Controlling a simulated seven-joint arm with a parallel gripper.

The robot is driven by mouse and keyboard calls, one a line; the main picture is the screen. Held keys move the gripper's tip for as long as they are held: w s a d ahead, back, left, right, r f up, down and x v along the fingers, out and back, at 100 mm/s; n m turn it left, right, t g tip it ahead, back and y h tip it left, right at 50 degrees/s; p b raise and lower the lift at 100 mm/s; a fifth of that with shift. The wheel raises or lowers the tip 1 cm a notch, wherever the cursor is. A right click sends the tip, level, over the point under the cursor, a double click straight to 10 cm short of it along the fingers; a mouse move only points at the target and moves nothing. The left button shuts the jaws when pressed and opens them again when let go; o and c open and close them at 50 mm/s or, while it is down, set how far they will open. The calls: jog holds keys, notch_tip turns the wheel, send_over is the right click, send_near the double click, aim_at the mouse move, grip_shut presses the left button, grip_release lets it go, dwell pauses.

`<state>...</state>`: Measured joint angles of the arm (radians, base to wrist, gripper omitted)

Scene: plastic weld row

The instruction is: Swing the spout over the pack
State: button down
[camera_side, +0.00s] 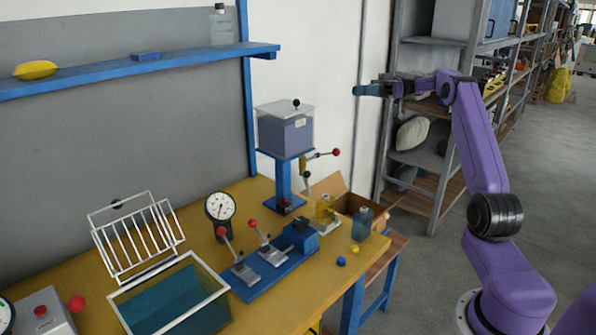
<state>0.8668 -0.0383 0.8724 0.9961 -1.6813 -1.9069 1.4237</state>
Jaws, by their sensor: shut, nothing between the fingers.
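A grey-blue tank (285,132) with a clear lid stands on a blue post at the bench's back right. My gripper (357,90) is shut and empty, raised to the right of the tank and above the lever, touching nothing.
A blue-grey bottle (362,224), a yellow ball (355,249) and a blue ball (341,261) stand near the bench's right end. A blue fixture (262,277) with red-knobbed clamps, a dial gauge (220,206) and a teal basin (170,300) lie left. An open cardboard box (345,198) is behind.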

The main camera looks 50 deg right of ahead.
jog(key=w+a+r+m+t+h, duration=0.25)
jog(key=w+h, duration=0.25)
jog(key=w, duration=0.3)
jog(key=w+a+r+m+t+h, duration=0.1)
jog(key=w+r+m+t+h, duration=0.1)
jog(key=w+m+t+h, duration=0.5)
jog(key=w+a+r+h, duration=0.2)
jog(key=w+h, duration=0.2)
jog(key=w, duration=0.6)
jog(key=s+a+f+m+g+h, duration=0.1)
jog(key=a+m+g+h, duration=0.1)
jog(key=a+g, duration=0.1)
jog(key=s+a+f+m+g+h, duration=0.2)
jog(key=a+m+g+h, duration=0.1)
jog(key=a, duration=0.1)
jog(key=s+a+f+m+g+h, duration=0.1)
jog(key=s+a+m+g+h, duration=0.1)
jog(key=a+g, duration=0.1)
jog(key=shift+a+f+h, duration=0.3)
jog(key=shift+a+h, duration=0.1)
jog(key=s+a+f+g+y, duration=0.1)
jog(key=s+a+f+g, duration=0.2)
jog(key=s+a+g, duration=0.65)
notch_tip(320, 180, down, 11)
jog(key=s+a+t, duration=0.2)
jog(key=s, duration=0.1)
jog(key=s+d+r+x, duration=0.1)
jog(key=d+x, duration=0.1)
jog(key=x, duration=1)
